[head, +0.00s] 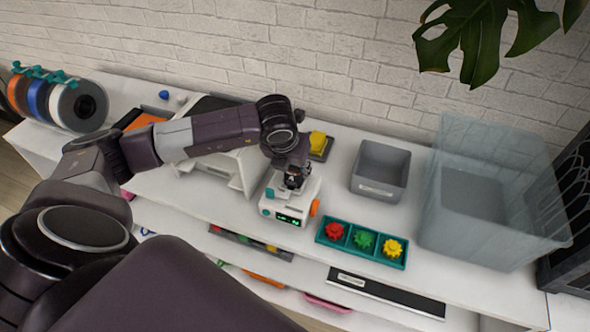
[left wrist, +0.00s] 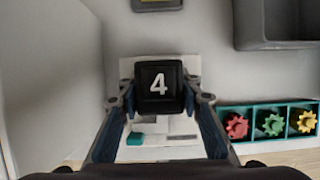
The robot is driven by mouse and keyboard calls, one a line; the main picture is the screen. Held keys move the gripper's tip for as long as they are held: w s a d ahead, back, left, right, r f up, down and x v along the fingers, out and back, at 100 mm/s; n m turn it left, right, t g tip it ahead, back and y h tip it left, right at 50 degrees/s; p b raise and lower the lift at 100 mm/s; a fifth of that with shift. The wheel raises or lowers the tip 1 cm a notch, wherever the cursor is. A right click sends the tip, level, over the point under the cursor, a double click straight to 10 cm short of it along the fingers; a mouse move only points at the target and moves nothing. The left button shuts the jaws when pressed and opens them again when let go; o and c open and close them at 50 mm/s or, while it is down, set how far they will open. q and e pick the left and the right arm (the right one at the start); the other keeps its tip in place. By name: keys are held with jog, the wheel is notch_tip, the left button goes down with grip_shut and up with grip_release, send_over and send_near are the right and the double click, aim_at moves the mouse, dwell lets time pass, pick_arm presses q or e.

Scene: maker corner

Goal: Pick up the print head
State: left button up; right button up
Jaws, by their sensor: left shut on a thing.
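The print head (left wrist: 158,86) is a small black block with a white 4 on its top face. My left gripper (left wrist: 160,98) is shut on it, with one finger at each side. In the head view my left gripper (head: 293,172) points down over a small white device (head: 290,208) with a green display and an orange side knob. The print head is largely hidden by the gripper there. I cannot tell whether it touches the device under it. My right gripper is not in view.
A teal tray (head: 319,237) with red, green and yellow gears lies right of the device. A grey bin (head: 381,171) and a large clear bin (head: 490,225) stand farther right. A yellow part (head: 318,140) sits behind the gripper. Spools (head: 75,105) stand far left.

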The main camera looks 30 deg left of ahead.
pick_arm(q)
jog(key=shift+r, duration=0.1)
jog(key=shift+w+r, duration=0.1)
jog(key=shift+r, duration=0.35)
notch_tip(320, 180, up, 19)
jog(key=b, duration=0.2)
jog(key=shift+b, duration=0.4)
